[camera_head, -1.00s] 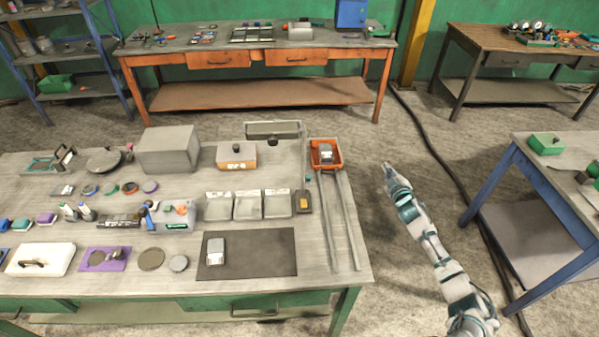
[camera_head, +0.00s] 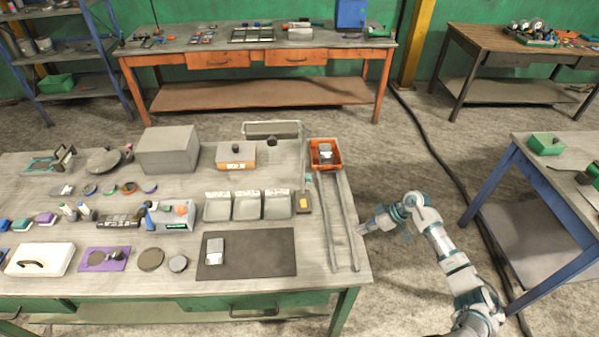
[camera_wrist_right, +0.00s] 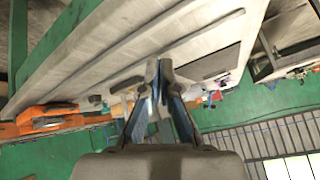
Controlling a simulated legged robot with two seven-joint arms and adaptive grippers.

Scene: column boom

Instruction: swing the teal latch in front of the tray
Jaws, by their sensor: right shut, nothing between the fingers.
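The orange tray (camera_head: 316,148) sits at the far end of two grey rails (camera_head: 347,215) on the right side of the workbench, with a grey item (camera_head: 326,153) in it. A small teal piece (camera_head: 308,177), which looks like the latch, is at the near left of the tray beside the left rail. My right gripper (camera_head: 363,227) is shut and empty at the bench's right edge, beside the near part of the right rail and well apart from the latch. The right wrist view shows its fingers (camera_wrist_right: 159,66) together; the orange tray (camera_wrist_right: 42,112) is at left there. My left gripper is out of view.
Three pale bins (camera_head: 247,207) and a dark mat (camera_head: 270,255) are further left.

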